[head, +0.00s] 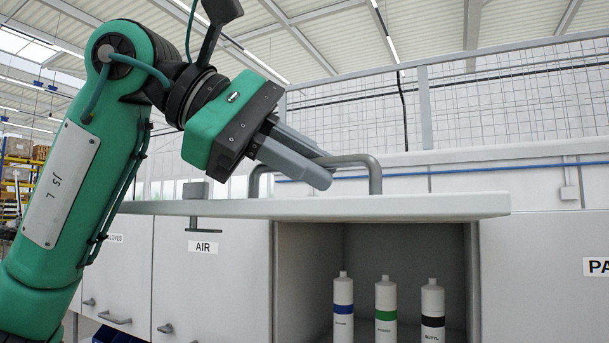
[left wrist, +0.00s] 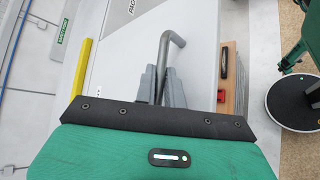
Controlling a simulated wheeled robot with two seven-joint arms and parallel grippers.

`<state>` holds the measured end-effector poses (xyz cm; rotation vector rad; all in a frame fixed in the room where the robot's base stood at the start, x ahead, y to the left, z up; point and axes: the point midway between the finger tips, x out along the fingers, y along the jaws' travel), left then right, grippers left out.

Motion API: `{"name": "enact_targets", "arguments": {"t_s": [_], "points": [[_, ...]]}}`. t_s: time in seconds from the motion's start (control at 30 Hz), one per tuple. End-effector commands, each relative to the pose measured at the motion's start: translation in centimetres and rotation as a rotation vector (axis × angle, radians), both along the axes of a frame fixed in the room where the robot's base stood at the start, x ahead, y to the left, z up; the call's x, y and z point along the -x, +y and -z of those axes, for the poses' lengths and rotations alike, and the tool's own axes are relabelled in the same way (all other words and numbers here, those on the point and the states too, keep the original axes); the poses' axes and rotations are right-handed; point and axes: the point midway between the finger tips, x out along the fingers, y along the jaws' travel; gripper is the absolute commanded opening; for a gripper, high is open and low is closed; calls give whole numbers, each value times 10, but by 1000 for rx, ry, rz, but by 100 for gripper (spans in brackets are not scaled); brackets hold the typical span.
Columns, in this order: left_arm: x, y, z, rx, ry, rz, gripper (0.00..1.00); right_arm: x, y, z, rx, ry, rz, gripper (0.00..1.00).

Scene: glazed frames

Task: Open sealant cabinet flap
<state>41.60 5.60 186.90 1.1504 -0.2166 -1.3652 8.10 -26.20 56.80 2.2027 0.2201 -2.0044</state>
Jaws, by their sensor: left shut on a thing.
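The pale grey cabinet flap (head: 420,206) is raised and lies about level, like a shelf, above an open compartment (head: 400,260). A grey bar handle (head: 374,172) stands up from its top face. My left gripper (head: 318,168) is shut on the handle, reaching down from the upper left. In the left wrist view the two grey fingers (left wrist: 161,88) close around the handle (left wrist: 178,41), whose bent end sticks out beyond them. The fingers hide part of the bar. My right gripper is not in view.
Three white sealant bottles, with blue (head: 343,309), green (head: 385,315) and black (head: 432,322) bands, stand in the open compartment. A closed door labelled AIR (head: 203,247) is to the left. A mesh fence (head: 510,105) stands behind.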

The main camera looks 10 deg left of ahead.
Motion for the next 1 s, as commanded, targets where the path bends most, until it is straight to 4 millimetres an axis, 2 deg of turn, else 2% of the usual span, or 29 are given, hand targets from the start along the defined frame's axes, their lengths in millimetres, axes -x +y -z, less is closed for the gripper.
{"name": "enact_targets", "arguments": {"t_s": [0.47, 0.5, 0.57, 0.87, 1.0], "points": [[-2, -1, -2, -7, 14, -3, 0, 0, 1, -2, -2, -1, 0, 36], [-2, 0, -2, -8, 13, -2, 19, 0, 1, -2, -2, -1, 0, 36], [-2, 0, -2, -8, 13, -2, 29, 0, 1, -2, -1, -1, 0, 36], [-1, 2, -3, -6, 12, -3, 29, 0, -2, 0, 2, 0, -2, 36], [3, 16, -10, -3, 12, -4, 29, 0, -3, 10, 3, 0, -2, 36]]}}
